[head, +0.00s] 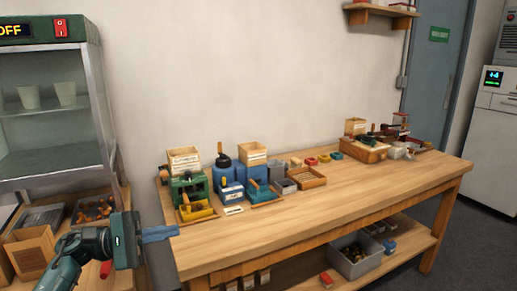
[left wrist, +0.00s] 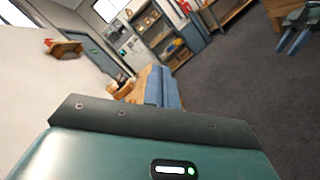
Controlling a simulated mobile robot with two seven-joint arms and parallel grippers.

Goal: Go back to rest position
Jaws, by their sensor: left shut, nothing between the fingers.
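My left gripper (head: 160,233) is at the lower left in the head view, its blue fingers shut and empty. It points right, at the near left corner of the wooden workbench (head: 330,215). In the left wrist view the same blue fingers (left wrist: 162,88) lie together in the middle. My right gripper (left wrist: 294,38) shows small at the top right of the left wrist view, with two blue fingers apart and nothing seen between them. It is outside the head view.
A cabinet (head: 50,105) with an OFF display and two cups stands at the left. Boxes, tools and small trays crowd the bench's back edge; its front is clear. A grey bin (head: 353,262) sits on the lower shelf. Open dark floor (left wrist: 235,75) shows in the left wrist view.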

